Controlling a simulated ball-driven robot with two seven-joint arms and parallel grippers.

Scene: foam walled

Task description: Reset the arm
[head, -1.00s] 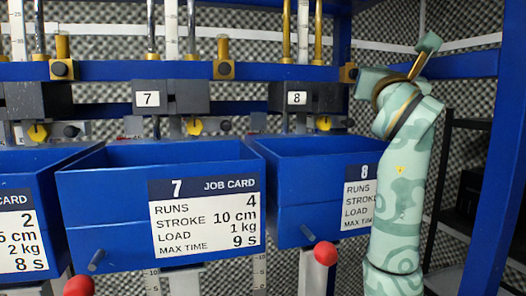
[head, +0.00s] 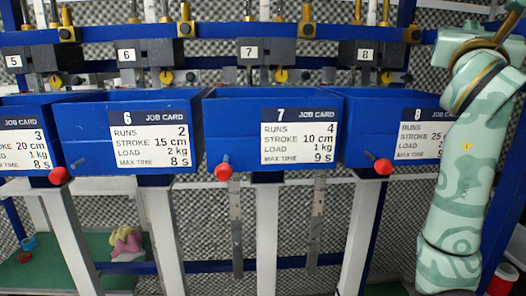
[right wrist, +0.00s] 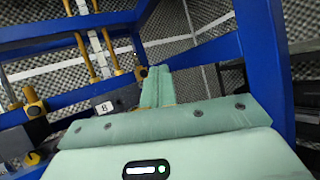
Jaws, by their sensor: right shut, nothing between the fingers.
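My right arm (head: 465,170), pale green with darker swirls, stands raised at the right edge of the head view. Its gripper is at the top right of that view, partly cut off and seen edge-on. In the right wrist view the right gripper (right wrist: 157,86) has its two green fingers together with nothing between them. They point away toward the blue frame and the foam wall, apart from station 8. My left arm and gripper are not in view.
Blue bins with job cards 6 (head: 150,140), 7 (head: 240,130) and 8 (head: 370,130) line the rack. Red knobs (head: 224,171) stick out below. A blue post (right wrist: 262,50) stands close right of the right gripper. A pink and yellow object (head: 126,241) lies on a low green surface.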

